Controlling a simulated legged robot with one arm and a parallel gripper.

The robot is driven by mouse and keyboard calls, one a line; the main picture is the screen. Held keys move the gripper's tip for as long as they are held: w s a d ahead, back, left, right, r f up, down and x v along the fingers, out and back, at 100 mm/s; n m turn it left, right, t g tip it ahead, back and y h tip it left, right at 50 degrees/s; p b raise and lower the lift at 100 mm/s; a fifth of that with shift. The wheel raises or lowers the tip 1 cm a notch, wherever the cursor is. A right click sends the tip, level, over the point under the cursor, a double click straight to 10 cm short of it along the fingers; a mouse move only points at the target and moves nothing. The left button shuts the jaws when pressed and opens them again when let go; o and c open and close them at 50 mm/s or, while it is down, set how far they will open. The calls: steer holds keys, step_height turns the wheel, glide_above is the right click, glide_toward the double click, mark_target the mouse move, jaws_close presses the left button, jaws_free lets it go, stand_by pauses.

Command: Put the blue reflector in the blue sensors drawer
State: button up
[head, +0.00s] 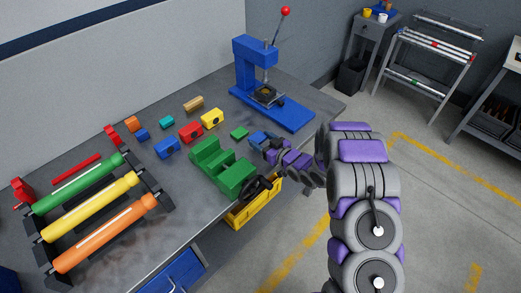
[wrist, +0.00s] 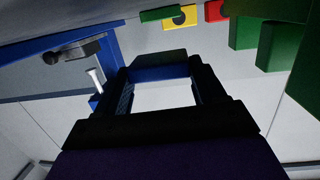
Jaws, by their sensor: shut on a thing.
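My gripper (head: 264,144) is over the right part of the bench, near the front edge, shut on a blue piece (head: 257,138) that I take to be the blue reflector. In the wrist view the dark fingers of my gripper (wrist: 160,82) frame a strip of blue (wrist: 158,74) at their tips; most of the piece is hidden. A blue drawer (head: 182,272) shows below the bench's front edge at the bottom of the head view. It looks pulled out, but it is partly cut off and its label cannot be read.
A yellow drawer (head: 256,207) stands open under the bench, near my arm. A green vise (head: 222,168) and a blue press (head: 262,85) stand on the bench (head: 190,205). Several small coloured blocks lie behind the vise. A rack of rollers (head: 100,218) fills the left.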

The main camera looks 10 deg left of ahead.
step_height(320, 180, down, 5)
steer(key=shift+d+f+b, duration=0.1)
steer(key=shift+b, duration=0.4)
steer(key=o, duration=1)
steer(key=p+v, duration=0.2)
steer(key=v, duration=1)
steer(key=shift+s, duration=0.1)
